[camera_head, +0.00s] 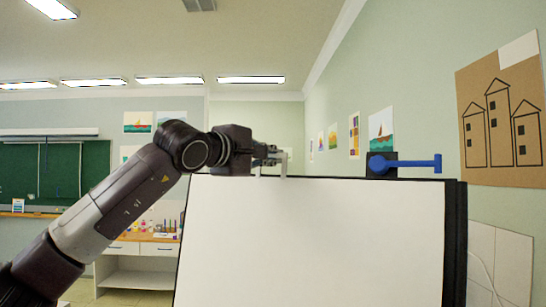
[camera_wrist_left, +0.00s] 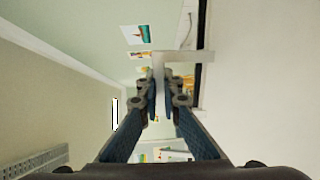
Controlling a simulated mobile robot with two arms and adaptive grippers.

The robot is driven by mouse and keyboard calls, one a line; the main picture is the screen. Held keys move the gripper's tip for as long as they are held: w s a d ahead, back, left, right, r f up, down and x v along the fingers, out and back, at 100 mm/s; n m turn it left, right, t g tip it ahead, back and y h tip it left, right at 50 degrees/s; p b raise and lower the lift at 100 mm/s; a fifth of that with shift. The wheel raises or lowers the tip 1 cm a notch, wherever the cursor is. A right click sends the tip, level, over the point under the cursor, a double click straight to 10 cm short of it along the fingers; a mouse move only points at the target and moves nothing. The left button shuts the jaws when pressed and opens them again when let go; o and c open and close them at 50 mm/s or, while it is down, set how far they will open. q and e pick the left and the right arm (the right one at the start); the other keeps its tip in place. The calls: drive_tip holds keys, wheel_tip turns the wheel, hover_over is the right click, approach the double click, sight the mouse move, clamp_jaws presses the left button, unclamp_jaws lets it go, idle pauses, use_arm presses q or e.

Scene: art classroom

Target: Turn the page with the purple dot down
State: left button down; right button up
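A large blank white page (camera_head: 320,240) covers the front of the flipchart board, with its dark frame (camera_head: 455,240) showing along the right side. No purple dot shows on it. My left gripper (camera_head: 268,158) is at the board's top edge, left of its middle. A pale grey bracket-like bar (camera_head: 284,164) stands there by the fingers. In the left wrist view, this bar (camera_wrist_left: 190,56) runs in between my nearly closed fingertips (camera_wrist_left: 159,98), which seem to pinch it. The page (camera_wrist_left: 260,100) fills that view's right side. My right gripper is out of view.
A blue lever (camera_head: 410,163) on a dark block sticks out at the board's top right. A brown poster with house drawings (camera_head: 500,115) hangs on the right wall. A low shelf unit (camera_head: 135,265) stands behind at left. The space above the board is free.

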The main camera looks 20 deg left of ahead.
use_arm(q)
drive_tip(key=shift+s+a, duration=0.1)
drive_tip(key=shift+s, duration=0.05)
drive_tip(key=shift+s+a+f+b, duration=0.1)
drive_tip(key=shift+s+a+b, duration=0.1)
drive_tip(key=shift+s+b, duration=0.4)
drive_tip(key=b+v, duration=0.3)
drive_tip(key=v, duration=0.5)
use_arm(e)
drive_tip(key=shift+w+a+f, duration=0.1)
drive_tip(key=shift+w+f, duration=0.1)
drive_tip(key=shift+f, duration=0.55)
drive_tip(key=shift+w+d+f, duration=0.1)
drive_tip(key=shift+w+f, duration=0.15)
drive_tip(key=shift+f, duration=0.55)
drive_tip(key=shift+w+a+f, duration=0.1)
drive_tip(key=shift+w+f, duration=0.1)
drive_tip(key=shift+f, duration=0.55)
use_arm(q)
drive_tip(key=b+v, duration=0.4)
drive_tip(key=v, duration=0.5)
drive_tip(key=shift+s+f, duration=0.2)
drive_tip(key=shift+f, duration=0.4)
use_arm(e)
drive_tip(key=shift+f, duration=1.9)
